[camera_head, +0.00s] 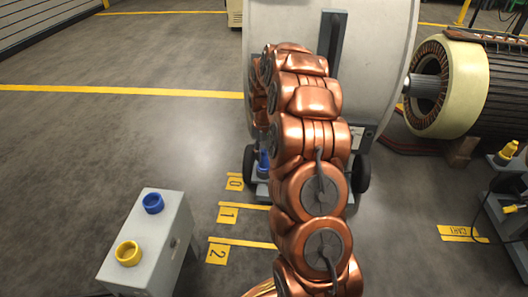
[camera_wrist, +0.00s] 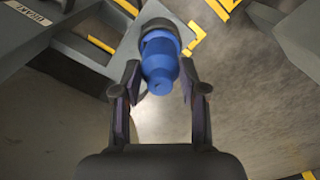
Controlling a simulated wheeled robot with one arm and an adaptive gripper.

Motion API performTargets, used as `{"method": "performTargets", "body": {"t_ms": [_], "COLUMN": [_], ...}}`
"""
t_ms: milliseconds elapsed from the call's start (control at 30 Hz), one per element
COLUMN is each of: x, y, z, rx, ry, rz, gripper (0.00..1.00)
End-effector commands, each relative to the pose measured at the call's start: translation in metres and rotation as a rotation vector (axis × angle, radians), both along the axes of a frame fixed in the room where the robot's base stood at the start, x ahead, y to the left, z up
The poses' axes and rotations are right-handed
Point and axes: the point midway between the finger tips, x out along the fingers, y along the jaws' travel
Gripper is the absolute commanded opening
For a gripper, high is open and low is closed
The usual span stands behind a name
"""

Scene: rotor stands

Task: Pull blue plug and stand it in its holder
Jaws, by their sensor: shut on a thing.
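The blue plug (camera_wrist: 160,66) is in the middle of the wrist view, between the two dark fingers of my gripper (camera_wrist: 160,80), which is shut on it. Its far end meets a dark round socket (camera_wrist: 158,27) on a grey part; I cannot tell how deep it sits. In the head view a bit of the blue plug (camera_head: 263,162) shows left of my copper arm, low by the big drum; my arm hides the gripper there. The blue ring holder (camera_head: 153,203) stands empty on top of a grey box (camera_head: 165,235) at lower left.
A yellow ring holder (camera_head: 128,252) is on the same box, nearer. The large pale drum (camera_head: 375,60) stands behind my arm on a wheeled base. A motor-like rotor (camera_head: 445,80) and a stand with yellow plugs (camera_head: 507,152) are at right. Floor at left is clear.

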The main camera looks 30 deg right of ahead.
Motion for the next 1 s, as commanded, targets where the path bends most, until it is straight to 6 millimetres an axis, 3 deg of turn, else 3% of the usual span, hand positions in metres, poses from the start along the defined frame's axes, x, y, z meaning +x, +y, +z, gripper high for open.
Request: {"method": "performTargets", "body": {"t_ms": [167, 200, 433, 1000], "x": [0.0001, 0.0001, 0.0001, 0.0000], "y": [0.0000, 0.0000, 0.0000, 0.0001], "z": [0.0003, 0.0003, 0.0003, 0.0002], "rx": [0.000, 0.000, 0.000, 0.000], "ry": [-0.001, 0.000, 0.000, 0.000], "rz": [0.000, 0.000, 0.000, 0.000], "gripper": [0.12, 0.46, 0.70, 0.72]}}
